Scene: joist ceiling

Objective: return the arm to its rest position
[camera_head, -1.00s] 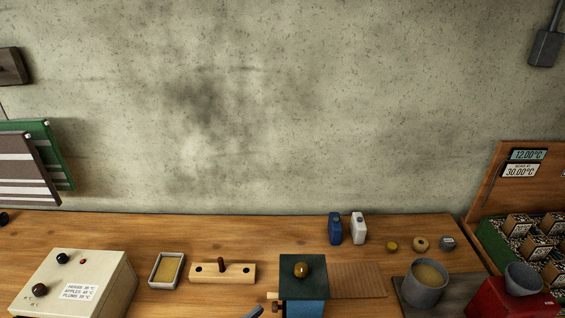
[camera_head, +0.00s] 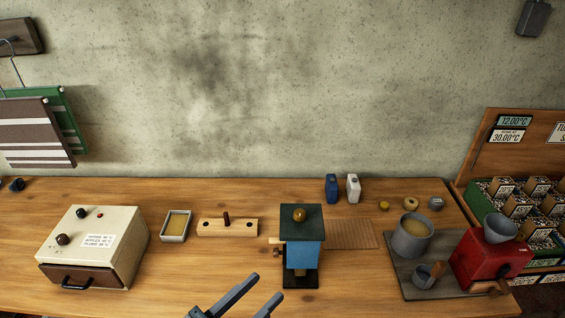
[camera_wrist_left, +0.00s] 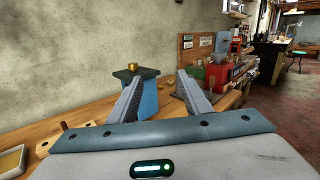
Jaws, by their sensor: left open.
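My left gripper (camera_head: 253,296) is at the bottom middle of the head view, in front of the blue device with a dark green top (camera_head: 302,245). Its two grey fingers are apart with nothing between them. In the left wrist view the open fingers (camera_wrist_left: 157,92) point toward the bench and wall, with the blue device (camera_wrist_left: 147,100) partly hidden behind the left finger. My right gripper is in neither view.
The wooden bench (camera_head: 170,288) carries a cream box with a drawer (camera_head: 95,250), a shallow tray (camera_head: 175,226), a wooden block with a peg (camera_head: 228,228), a grey pot (camera_head: 411,238) and a red machine (camera_head: 488,262). The bench front left of the gripper is clear.

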